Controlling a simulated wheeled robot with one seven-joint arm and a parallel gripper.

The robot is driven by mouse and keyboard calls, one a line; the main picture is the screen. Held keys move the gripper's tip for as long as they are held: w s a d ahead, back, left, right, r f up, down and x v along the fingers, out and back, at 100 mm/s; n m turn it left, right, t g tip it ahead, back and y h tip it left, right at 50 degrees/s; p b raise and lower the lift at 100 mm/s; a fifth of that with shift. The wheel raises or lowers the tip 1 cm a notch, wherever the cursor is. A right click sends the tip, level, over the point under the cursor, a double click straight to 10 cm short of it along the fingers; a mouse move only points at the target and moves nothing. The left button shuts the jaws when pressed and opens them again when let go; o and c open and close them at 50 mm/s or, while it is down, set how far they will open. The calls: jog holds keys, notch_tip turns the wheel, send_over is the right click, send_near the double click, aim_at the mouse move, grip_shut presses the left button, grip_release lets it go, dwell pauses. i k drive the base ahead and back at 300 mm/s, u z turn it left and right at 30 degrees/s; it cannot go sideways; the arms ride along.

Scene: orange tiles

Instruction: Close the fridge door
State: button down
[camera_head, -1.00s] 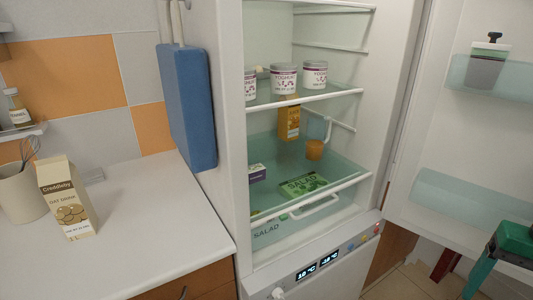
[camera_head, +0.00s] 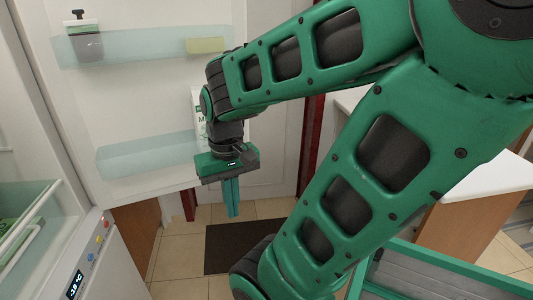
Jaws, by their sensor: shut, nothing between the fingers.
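The fridge door (camera_head: 130,100) stands wide open, its inner side with the clear shelves facing me. The fridge body (camera_head: 110,262) is at the left edge, with its display and coloured buttons low down. My gripper (camera_head: 232,214) points down in front of the door's lower right part, with its fingers together and nothing between them. I cannot tell whether it touches the door. My arm hides the upper right of the view and part of the door's right side.
The door shelves hold a dark-topped jar (camera_head: 84,38), a yellowish block (camera_head: 205,45) and a white carton (camera_head: 198,112) partly behind my arm. A dark mat (camera_head: 228,248) lies on the tiled floor. A white counter (camera_head: 490,178) stands at the right.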

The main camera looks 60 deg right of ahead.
aim_at(127, 119)
jog(key=z, duration=0.5)
jog(key=k, duration=1.05)
jog(key=z, duration=0.6)
jog(key=i, duration=1.4)
jog(key=z, duration=0.55)
